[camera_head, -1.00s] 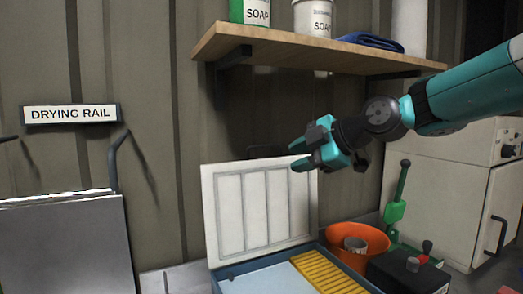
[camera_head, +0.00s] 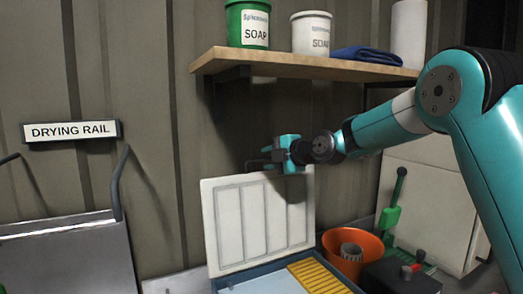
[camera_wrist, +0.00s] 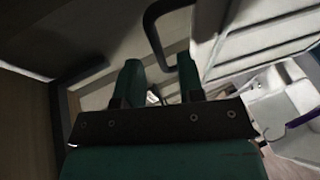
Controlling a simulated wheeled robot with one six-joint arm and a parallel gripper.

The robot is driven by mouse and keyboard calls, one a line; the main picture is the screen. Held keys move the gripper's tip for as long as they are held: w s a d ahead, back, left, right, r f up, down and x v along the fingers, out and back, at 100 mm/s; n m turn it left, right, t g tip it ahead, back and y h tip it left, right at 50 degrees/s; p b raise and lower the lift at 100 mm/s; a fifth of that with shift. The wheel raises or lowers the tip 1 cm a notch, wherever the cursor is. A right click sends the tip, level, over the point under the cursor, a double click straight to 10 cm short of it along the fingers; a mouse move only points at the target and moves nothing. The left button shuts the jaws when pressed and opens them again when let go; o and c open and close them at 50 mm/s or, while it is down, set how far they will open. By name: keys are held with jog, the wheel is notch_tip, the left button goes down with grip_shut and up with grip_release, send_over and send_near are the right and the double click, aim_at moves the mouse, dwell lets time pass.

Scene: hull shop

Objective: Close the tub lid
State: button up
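The tub (camera_head: 268,282) has a blue rim and a pale inside, low at the front. Its white panelled lid (camera_head: 258,220) stands upright at the back, open. A dark handle (camera_head: 256,164) shows at the lid's top edge; in the wrist view the dark bar of the handle (camera_wrist: 153,35) rises just beyond the fingers. My gripper (camera_head: 272,153) is at the lid's top edge, beside the handle. I cannot tell whether a finger touches the lid.
A wooden shelf (camera_head: 300,66) with soap tubs (camera_head: 312,32) and a blue cloth (camera_head: 368,53) hangs above my gripper. A yellow slatted rack (camera_head: 316,277) lies in the tub's right side. An orange bucket (camera_head: 343,262) and a dark box (camera_head: 395,278) stand right of it.

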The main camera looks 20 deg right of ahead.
aim_at(263, 159)
jog(key=shift+p+x, duration=0.65)
jog(key=shift+x, duration=1.2)
grip_shut()
